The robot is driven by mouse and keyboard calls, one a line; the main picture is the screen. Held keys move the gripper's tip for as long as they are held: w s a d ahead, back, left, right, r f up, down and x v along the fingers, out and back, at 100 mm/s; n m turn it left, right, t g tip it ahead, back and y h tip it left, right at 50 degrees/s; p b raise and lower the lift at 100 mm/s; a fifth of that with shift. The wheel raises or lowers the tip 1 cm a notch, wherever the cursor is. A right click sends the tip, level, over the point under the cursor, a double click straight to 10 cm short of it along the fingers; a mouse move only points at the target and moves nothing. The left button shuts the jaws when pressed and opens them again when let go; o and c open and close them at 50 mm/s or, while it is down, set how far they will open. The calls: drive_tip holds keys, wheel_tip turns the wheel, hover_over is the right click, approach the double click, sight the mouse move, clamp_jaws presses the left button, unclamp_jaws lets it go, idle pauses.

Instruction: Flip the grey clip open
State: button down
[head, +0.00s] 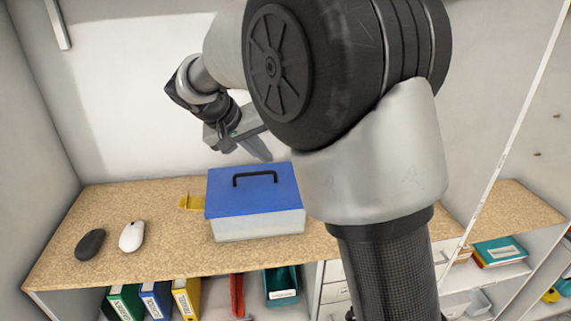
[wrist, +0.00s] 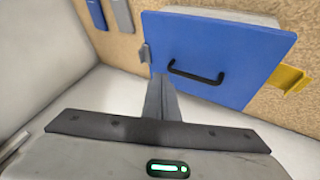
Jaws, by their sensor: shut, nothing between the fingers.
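The box has a blue lid (head: 252,192) with a black handle (head: 255,178) and a pale grey body (head: 258,226). The lid is down. In the wrist view the small grey clip (wrist: 146,54) sits at the left edge of the lid (wrist: 225,45); whether it is latched is hard to tell. I cannot make it out in the head view, where my arm covers that side. A yellow clip (head: 189,202) sticks outward on the opposite side, also in the wrist view (wrist: 288,78). My gripper (head: 262,155) is shut and empty, its tips (wrist: 160,80) close to the grey clip in the picture.
A black mouse (head: 90,244) and a white mouse (head: 131,236) lie on the speckled counter (head: 60,265). Binders (head: 155,302) and a teal bin (head: 282,287) stand below. In the wrist view, a blue item (wrist: 89,14) and a grey item (wrist: 117,16) lie beyond the grey clip.

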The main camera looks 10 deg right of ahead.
approach(295, 182)
drive_tip(key=w+f, duration=0.3)
drive_tip(key=shift+w+d+f, duration=0.2)
drive_tip(key=shift+d+f, duration=0.1)
drive_tip(key=shift+d, duration=0.1)
drive_tip(key=shift+d+p, duration=0.3)
drive_tip(key=shift+d, duration=1.6)
drive_tip(key=shift+d+r, duration=0.2)
drive_tip(key=shift+d+r+m+y+p, duration=0.35)
drive_tip(key=shift+d+y+p, duration=0.5)
drive_tip(key=shift+p, duration=0.25)
drive_tip(key=d+f+m+y+p, duration=0.1)
drive_tip(key=d+f+y+p, duration=0.2)
drive_tip(key=d+y, duration=0.4)
drive_tip(key=y, duration=0.2)
drive_tip(key=shift+d+m+y, duration=0.35)
drive_tip(key=shift+a+f, duration=0.1)
drive_tip(key=shift+f, duration=0.1)
